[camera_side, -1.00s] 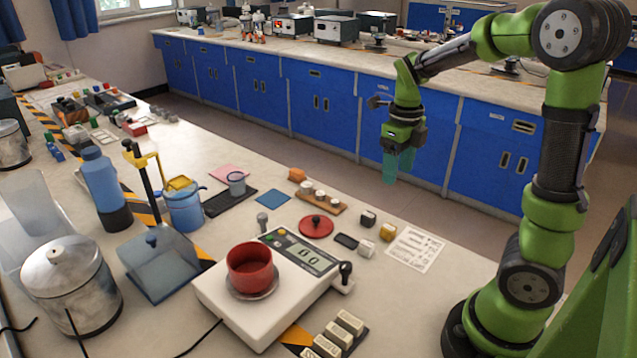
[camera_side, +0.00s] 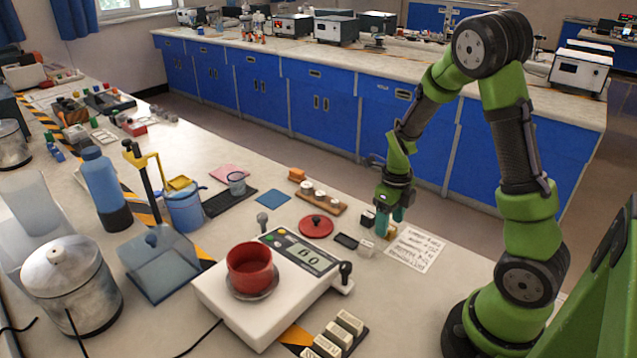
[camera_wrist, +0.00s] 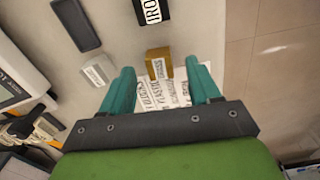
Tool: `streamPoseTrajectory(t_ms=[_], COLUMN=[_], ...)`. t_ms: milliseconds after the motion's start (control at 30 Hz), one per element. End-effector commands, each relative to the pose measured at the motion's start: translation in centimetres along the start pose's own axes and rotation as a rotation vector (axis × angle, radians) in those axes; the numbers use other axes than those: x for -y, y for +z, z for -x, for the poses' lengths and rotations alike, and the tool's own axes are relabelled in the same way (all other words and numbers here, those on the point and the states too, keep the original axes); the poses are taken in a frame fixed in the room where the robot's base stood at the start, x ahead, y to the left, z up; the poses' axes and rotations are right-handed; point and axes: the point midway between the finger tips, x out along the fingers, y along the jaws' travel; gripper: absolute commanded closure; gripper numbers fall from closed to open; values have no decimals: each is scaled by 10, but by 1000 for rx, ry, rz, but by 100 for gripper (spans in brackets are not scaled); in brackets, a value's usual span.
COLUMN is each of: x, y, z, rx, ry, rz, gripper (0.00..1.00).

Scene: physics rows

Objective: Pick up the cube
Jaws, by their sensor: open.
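A small gold-brown cube (camera_wrist: 159,62) with a label on its front lies on the bench, between and slightly beyond my fingertips in the wrist view. In the side view it (camera_side: 388,234) is partly hidden by my fingers. My gripper (camera_side: 390,220) points down over it with teal fingers; in the wrist view my gripper (camera_wrist: 162,72) is open, with a gap on both sides of the cube. A black cube marked IRON (camera_wrist: 148,11) stands beyond it; it also shows in the side view (camera_side: 367,219). A pale cube (camera_wrist: 98,70) lies to the left, also in the side view (camera_side: 366,248).
A printed sheet (camera_side: 416,248) lies beside the cubes. A dark slab (camera_wrist: 76,24) is near the pale cube. A scale (camera_side: 302,258) with a red pot (camera_side: 250,268), a red lid (camera_side: 316,227) and a wooden weight block (camera_side: 320,198) stand to the left. The bench edge is close.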

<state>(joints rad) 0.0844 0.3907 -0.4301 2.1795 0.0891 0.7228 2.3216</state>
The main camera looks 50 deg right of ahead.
Motion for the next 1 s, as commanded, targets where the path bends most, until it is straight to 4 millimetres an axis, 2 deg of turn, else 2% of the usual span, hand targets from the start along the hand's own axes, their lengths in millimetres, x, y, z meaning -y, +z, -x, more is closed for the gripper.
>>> streamPoseTrajectory(t_ms=[33, 167, 433, 800, 833, 1000], x=[0, 0, 0, 0, 0, 0], y=[-1, -1, 0, 0, 0, 0], z=[-9, -21, -23, -23, -23, -23], rx=[-5, -2, 0, 0, 0, -1], ry=[1, 0, 0, 0, 0, 0], rz=[-2, -1, 0, 0, 0, 1], gripper=[38, 38, 40, 96, 100, 100])
